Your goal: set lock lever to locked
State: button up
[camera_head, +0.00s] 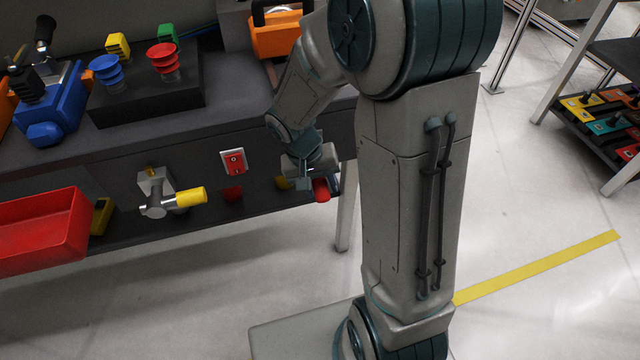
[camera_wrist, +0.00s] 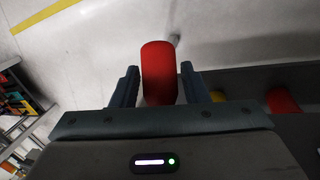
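A red rounded handle (camera_head: 321,190) shows at the right end of the bench front, beside my gripper (camera_head: 312,179). In the wrist view the red handle (camera_wrist: 159,72) lies between the two dark fingers of my gripper (camera_wrist: 160,85). The fingers are apart, with a narrow gap on each side of the handle, so the gripper looks open around it. The handle's base is hidden behind the gripper body. A valve-like fitting with a yellow lever (camera_head: 188,198) is mounted on the bench front to the left. No label shows which one is the lock lever.
A red-and-white switch plate (camera_head: 234,162) and a red knob (camera_head: 232,194) sit on the bench front. The knob also shows in the wrist view (camera_wrist: 283,101). A red bin (camera_head: 40,235) is at far left. The floor right of the bench is open, with a yellow stripe (camera_head: 540,267).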

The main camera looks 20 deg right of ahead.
grip_shut()
jog(key=r+g+p, duration=0.1)
jog(key=p, duration=0.1)
jog(key=shift+s+r+p, duration=0.15)
jog(key=shift+r+p, duration=0.05)
jog(key=shift+p, duration=0.2)
jog(key=p, duration=0.1)
jog(key=g+p, duration=0.1)
jog(key=shift+s+r+p, duration=0.2)
jog(key=shift+r+p, duration=0.1)
jog(key=shift+r, duration=0.1)
jog(key=shift+g, duration=0.5)
jog(key=shift+o, duration=1.8)
grip_release()
jog(key=shift+s+f, duration=0.1)
jog(key=p+v, duration=0.3)
jog(key=v, duration=1.1)
